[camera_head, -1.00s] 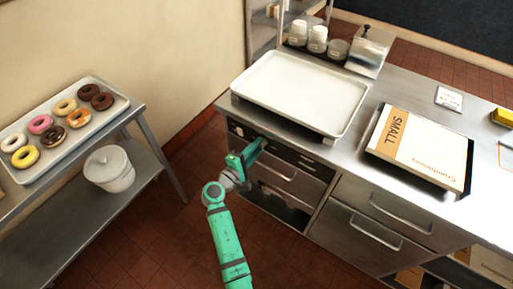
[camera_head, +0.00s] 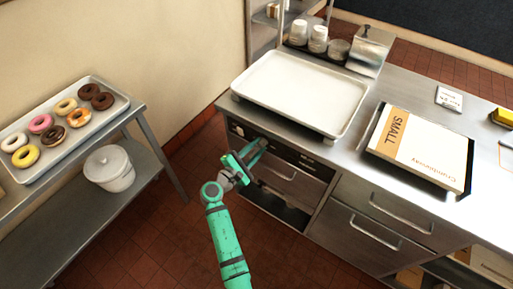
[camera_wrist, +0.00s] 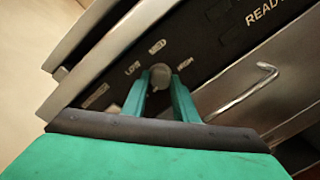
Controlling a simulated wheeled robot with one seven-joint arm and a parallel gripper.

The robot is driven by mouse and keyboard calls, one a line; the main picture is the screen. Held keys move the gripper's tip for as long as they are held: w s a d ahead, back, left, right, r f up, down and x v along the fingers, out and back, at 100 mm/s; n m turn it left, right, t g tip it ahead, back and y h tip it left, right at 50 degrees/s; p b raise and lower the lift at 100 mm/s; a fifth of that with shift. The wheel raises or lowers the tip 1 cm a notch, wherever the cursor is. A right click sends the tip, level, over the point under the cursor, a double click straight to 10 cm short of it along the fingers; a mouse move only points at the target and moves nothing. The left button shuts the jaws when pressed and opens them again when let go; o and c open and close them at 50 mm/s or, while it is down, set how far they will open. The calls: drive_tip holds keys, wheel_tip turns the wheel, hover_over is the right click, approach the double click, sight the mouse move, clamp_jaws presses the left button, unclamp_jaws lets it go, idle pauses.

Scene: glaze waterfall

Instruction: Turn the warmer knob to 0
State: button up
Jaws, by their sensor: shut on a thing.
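The warmer's dark control panel (camera_wrist: 190,45) runs along the front of the counter, under the white tray. In the wrist view a small grey round knob (camera_wrist: 159,74) sits between my fingertips, with LOW, MED and HIGH printed around it. My gripper (camera_wrist: 160,82) is shut on this knob. The knob's pointer and any 0 mark cannot be made out. In the head view my green gripper (camera_head: 261,146) reaches the panel from the front and hides the knob.
A metal drawer with a bar handle (camera_wrist: 240,92) lies close to the right of my fingers in the wrist view. The white tray (camera_head: 335,104) stands on the counter above. A rack of donuts (camera_head: 125,104) stands left, with open floor between.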

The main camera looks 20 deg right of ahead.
drive_tip(key=shift+d, duration=0.1)
drive_tip(key=o, duration=1.1)
drive_tip(key=shift+c, duration=0.2)
drive_tip(key=v, duration=1.1)
drive_tip(key=shift+f, duration=0.1)
